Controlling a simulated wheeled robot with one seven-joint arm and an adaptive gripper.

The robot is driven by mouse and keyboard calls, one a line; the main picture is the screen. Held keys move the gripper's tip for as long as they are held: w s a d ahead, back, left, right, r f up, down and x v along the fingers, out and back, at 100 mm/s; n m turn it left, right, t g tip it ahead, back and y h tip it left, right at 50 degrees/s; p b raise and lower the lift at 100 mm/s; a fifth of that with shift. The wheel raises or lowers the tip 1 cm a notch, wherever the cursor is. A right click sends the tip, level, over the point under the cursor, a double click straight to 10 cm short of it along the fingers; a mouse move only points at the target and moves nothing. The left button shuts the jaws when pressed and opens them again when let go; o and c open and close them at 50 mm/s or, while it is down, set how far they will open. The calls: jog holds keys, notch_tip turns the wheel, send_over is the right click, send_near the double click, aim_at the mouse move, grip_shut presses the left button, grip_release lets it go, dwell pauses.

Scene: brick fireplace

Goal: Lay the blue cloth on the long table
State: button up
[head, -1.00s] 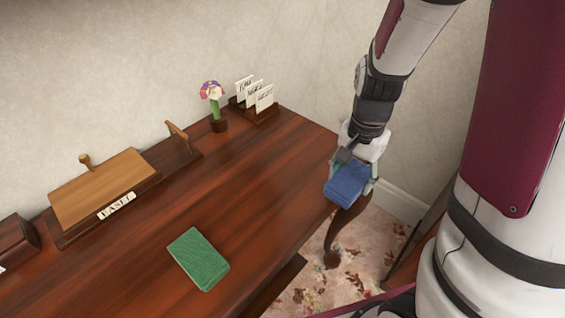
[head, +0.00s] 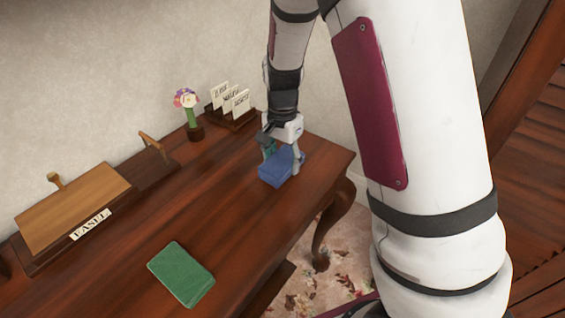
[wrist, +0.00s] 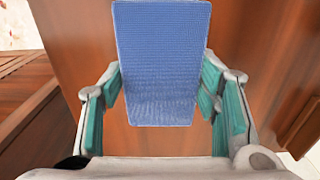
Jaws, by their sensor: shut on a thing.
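The blue cloth (head: 279,171) is a folded, flat block at the right end of the long table (head: 215,225), a dark reddish wooden table. My gripper (head: 281,160) is shut on the blue cloth, with a finger on each side of it. In the wrist view the cloth (wrist: 160,60) stretches out between the two green-padded fingers, over the wood of the table top. I cannot tell whether the underside of the cloth touches the table.
A green folded cloth (head: 181,274) lies at the table's front middle. A wooden easel stand (head: 75,208), a flower in a small pot (head: 190,112) and a card holder (head: 231,106) line the back. Bare table top lies between the green and blue cloths.

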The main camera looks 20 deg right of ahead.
aim_at(283, 159)
jog(key=shift+f, duration=0.6)
jog(key=shift+c, duration=0.6)
jog(key=o, duration=1.3)
notch_tip(283, 159, up, 12)
jog(key=p, duration=0.2)
jog(key=s+r+n, duration=0.2)
jog(key=s+r, duration=0.5)
jog(key=s+r+n, duration=0.1)
jog(key=s+n, duration=0.2)
jog(key=s, duration=0.5)
jog(key=s+r+n+t, duration=0.1)
jog(key=s+n, duration=0.2)
jog(key=s, duration=0.5)
jog(key=s+r+n+t, duration=0.1)
jog(key=s+r+n, duration=0.1)
jog(key=s, duration=0.6)
jog(key=shift+d+n, duration=0.1)
jog(key=shift+n, duration=0.5)
